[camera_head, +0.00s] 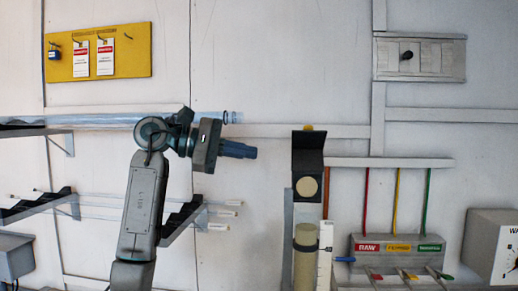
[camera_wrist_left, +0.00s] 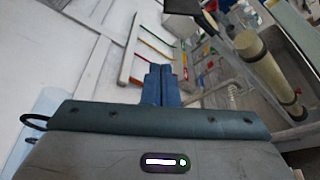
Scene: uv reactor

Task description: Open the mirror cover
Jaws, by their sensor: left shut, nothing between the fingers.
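A black mirror cover (camera_head: 308,142) with a yellow tab on its top edge tops a narrow dark housing, right of centre in the head view. A round tan disc (camera_head: 307,187) shows on the housing's front below it. I cannot tell for sure how far the cover is raised. My left gripper (camera_head: 250,151) is shut and empty, its blue fingers together, pointing right. It is to the left of the cover, apart from it. The shut fingers (camera_wrist_left: 161,85) also show in the left wrist view, with part of a dark piece (camera_wrist_left: 182,6) at the top edge. My right gripper is out of view.
A tan cylinder (camera_head: 304,258) stands below the housing. To its right is a labelled valve manifold (camera_head: 400,246) with coloured lines. A clear tube (camera_head: 100,121) lies on wall brackets behind my left arm. A yellow tag board (camera_head: 130,58) hangs at upper left.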

